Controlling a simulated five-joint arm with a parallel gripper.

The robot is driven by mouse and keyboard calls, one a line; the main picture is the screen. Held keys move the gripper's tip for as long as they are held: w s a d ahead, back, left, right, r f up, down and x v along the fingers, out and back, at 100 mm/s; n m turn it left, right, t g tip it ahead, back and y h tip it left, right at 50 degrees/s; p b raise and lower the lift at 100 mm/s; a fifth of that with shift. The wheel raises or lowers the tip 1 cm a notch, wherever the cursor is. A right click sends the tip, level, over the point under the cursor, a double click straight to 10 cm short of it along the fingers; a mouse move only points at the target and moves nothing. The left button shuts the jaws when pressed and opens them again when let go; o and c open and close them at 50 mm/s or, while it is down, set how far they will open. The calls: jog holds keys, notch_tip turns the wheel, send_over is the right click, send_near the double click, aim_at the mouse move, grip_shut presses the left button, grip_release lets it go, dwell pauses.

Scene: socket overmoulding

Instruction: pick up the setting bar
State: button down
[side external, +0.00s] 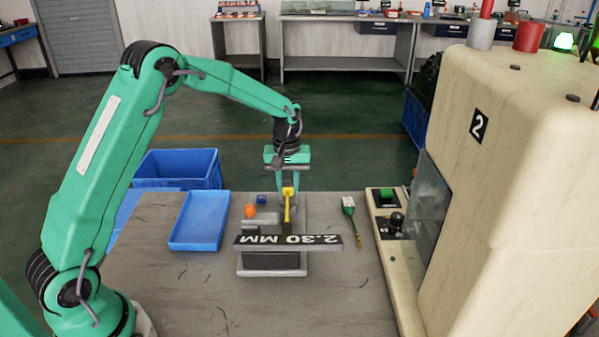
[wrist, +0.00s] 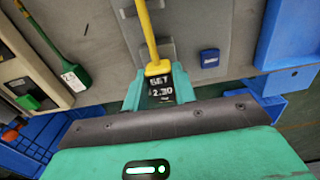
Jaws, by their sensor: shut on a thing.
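The setting bar (side external: 287,208) is a yellow bar over the grey fixture (side external: 273,261) on the table. In the wrist view the yellow bar (wrist: 147,35) runs up from a black block lettered "SET 2.30". My gripper (side external: 289,185) comes down from above at the bar's far end. In the wrist view my gripper (wrist: 160,92) has a green finger on each side of the black block and is shut on it. Whether the bar is clear of the fixture cannot be told.
A "2.30 MM" sign (side external: 288,240) fronts the fixture. An orange knob (side external: 250,211) and a blue block (side external: 262,199) are left of the bar. A blue tray (side external: 201,221) lies further left. A green-handled brush (side external: 350,212) and the machine (side external: 500,140) are right.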

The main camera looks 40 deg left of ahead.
notch_tip(320, 180, up, 3)
jog(key=shift+f, duration=0.15)
jog(key=s+d+r, duration=0.5)
jog(key=d+r, duration=0.2)
jog(key=d, duration=0.3)
jog(key=shift+d, duration=0.3)
jog(key=shift+w+f, duration=0.1)
jog(key=shift+w, duration=0.05)
